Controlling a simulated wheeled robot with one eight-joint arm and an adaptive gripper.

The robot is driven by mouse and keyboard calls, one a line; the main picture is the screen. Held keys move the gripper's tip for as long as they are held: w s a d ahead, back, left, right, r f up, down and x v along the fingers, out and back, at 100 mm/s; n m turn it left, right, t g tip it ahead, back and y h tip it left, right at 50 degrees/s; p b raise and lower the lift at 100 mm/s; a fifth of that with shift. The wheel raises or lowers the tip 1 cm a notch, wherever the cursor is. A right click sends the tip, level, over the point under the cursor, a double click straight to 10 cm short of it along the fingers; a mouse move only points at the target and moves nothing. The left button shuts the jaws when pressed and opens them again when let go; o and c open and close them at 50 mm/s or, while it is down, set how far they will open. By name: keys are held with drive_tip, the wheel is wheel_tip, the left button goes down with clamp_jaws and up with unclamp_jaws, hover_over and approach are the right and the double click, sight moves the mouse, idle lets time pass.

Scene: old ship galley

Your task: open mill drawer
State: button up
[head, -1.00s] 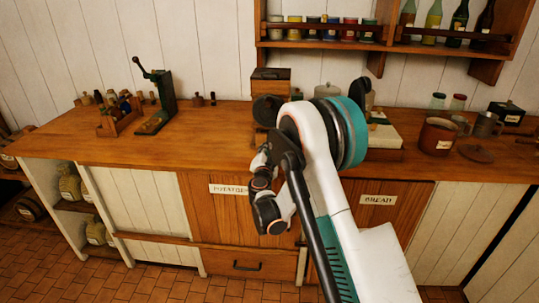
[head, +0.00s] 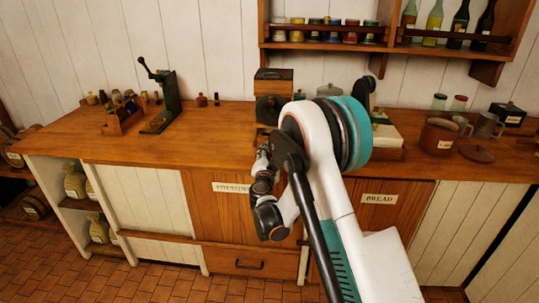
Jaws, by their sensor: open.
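A wooden box-shaped thing with a dark round part low on its front, which looks like the mill (head: 273,82), stands at the back of the wooden counter, just left of my arm's white elbow. Its lower part is partly hidden by my arm, and I cannot make out its drawer. My gripper (head: 263,153) is at the end of the folded wrist, at the counter's front edge, below and in front of the mill in the picture. It is small and partly hidden, open, and holds nothing that I can see.
A green hand-cranked device (head: 167,100) and a small wooden rack (head: 124,119) stand on the left counter. A brown pot (head: 438,136) and metal mugs stand right. A bottle shelf (head: 400,35) hangs above. Below are labelled cupboard doors and a low drawer (head: 237,262). The left-middle counter is clear.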

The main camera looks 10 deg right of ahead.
drive_tip(key=v, duration=1.1)
drive_tip(key=shift+s, duration=0.35)
drive_tip(key=shift+a, duration=0.15)
drive_tip(key=shift+r, duration=0.1)
drive_tip(key=s+a+r+n+y, duration=0.3)
drive_tip(key=s+r+n+y, duration=0.15)
drive_tip(key=r, duration=0.45)
drive_tip(key=s+a+r+n+y, duration=0.35)
drive_tip(key=r+n+y, duration=0.2)
drive_tip(key=r, duration=0.45)
drive_tip(key=s+d+f+n+g+h, duration=0.1)
drive_tip(key=s+d+f+g, duration=0.2)
drive_tip(key=s, duration=0.7)
drive_tip(key=s+d+f+g+h, duration=0.2)
drive_tip(key=s+d+f+g, duration=0.1)
drive_tip(key=s, duration=0.7)
drive_tip(key=s+d+f+n+g+h, duration=0.1)
drive_tip(key=s+d+f+g, duration=0.3)
drive_tip(key=s, duration=0.6)
drive_tip(key=shift+d+n, duration=0.3)
drive_tip(key=shift+d, duration=0.25)
